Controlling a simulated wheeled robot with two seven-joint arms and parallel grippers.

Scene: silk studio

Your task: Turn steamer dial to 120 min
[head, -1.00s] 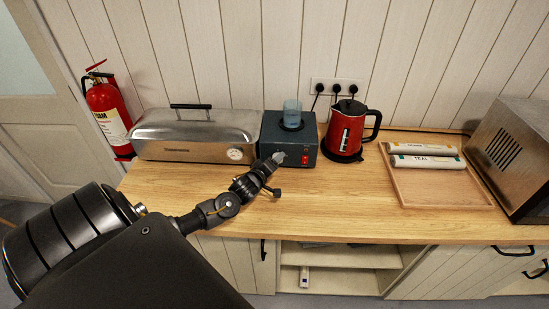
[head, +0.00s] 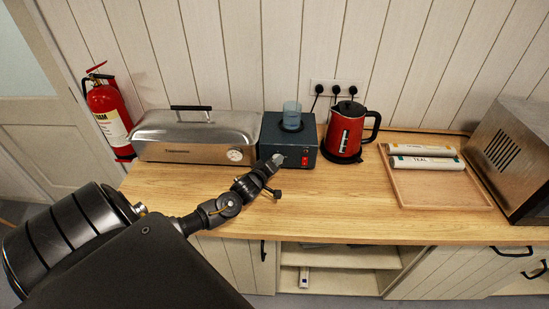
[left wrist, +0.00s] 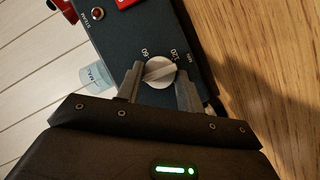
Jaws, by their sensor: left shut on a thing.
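The dark box (head: 303,128) stands at the back of the counter. In the left wrist view its front panel (left wrist: 119,39) carries a round silver dial (left wrist: 159,71) with the marks 60, 120 and MIN. My left gripper (head: 277,159) is at the box's front face and hides the dial in the head view. In the left wrist view my left gripper (left wrist: 158,76) is shut on the dial, one finger on either side. The dial's raised ridge runs slantwise, its upper end toward the 120 side; its exact setting is hard to tell. My right gripper is not in view.
A long silver steamer box (head: 190,137) with a gauge stands left of the dark box. A glass cup (head: 291,112) sits on top of it, and a red kettle (head: 345,130) stands at right. A wooden tray (head: 440,190) lies farther right. The front counter is clear.

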